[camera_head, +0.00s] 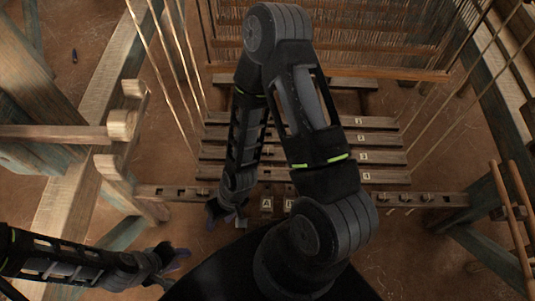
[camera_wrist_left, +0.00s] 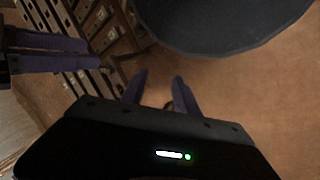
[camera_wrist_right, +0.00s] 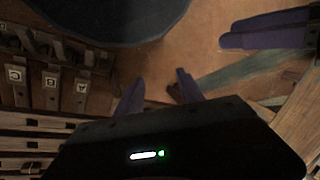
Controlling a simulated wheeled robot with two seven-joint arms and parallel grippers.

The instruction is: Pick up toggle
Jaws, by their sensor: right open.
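I cannot pick out the toggle for certain in any view. Wooden blocks marked with letters hang at the crossbeam (camera_head: 410,197); block A (camera_head: 267,204) is just right of my right gripper (camera_head: 234,215). They also show in the right wrist view, with block A (camera_wrist_right: 81,92) nearest the fingers. My right gripper, low over the floor by the beam, has its fingers apart and nothing between them. My left gripper (camera_head: 178,262) is lower left of it, fingers apart and apparently empty. Each gripper's purple fingers show in the other's wrist view.
Numbered treadles (camera_head: 385,157) lie behind the beam, partly hidden by my right arm. Wooden frame posts (camera_head: 95,115) stand at left, with ropes (camera_head: 165,60) beside them. A small dark object (camera_head: 74,56) lies on the floor at upper left. Floor around my left gripper is open.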

